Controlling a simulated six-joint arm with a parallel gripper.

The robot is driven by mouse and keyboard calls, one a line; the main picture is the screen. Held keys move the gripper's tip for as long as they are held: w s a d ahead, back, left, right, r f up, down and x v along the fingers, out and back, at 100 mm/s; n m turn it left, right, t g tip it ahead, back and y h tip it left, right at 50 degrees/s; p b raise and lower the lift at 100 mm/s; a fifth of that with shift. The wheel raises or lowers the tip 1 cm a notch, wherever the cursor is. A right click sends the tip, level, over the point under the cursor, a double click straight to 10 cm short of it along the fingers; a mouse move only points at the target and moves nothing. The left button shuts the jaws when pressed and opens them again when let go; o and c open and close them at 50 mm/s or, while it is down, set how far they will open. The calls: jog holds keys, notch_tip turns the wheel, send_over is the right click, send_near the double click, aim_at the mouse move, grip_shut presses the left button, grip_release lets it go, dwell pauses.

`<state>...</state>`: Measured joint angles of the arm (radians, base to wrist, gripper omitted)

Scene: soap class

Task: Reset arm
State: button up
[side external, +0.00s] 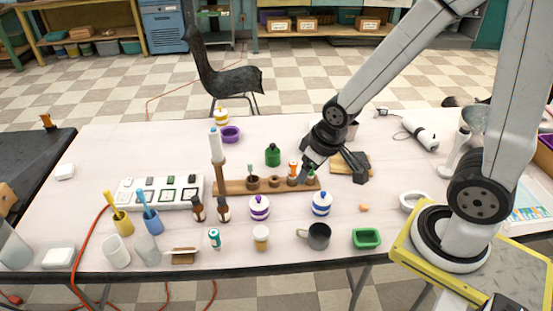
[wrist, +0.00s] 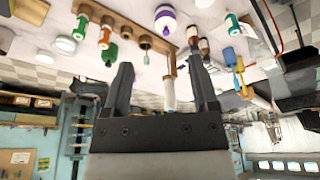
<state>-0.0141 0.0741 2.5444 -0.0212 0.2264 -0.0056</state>
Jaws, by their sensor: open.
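My gripper (side external: 336,172) is over the right end of a wooden rack (side external: 232,187), with its fingers apart and nothing visibly held. In the wrist view my gripper (wrist: 160,64) shows two dark fingers spread wide. The rack (wrist: 145,26) appears upside down there, with a tall post topped by a white tube (wrist: 170,95) seen beyond the gap. The rack holds an orange-topped item (side external: 293,170) and a green-topped item (side external: 311,173) beside my gripper. Whether a finger touches the latter I cannot tell.
A green bottle (side external: 272,155) stands behind the rack. Striped round jars (side external: 260,207) (side external: 321,203), a grey mug (side external: 317,236) and a green soap dish (side external: 366,238) stand in front. The back of the white table (side external: 300,128) has free room.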

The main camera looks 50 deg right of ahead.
jog(key=shift+s+d+r+g, duration=0.15)
jog(key=shift+s+r+g, duration=0.35)
jog(key=shift+s, duration=0.45)
dwell(0.6)
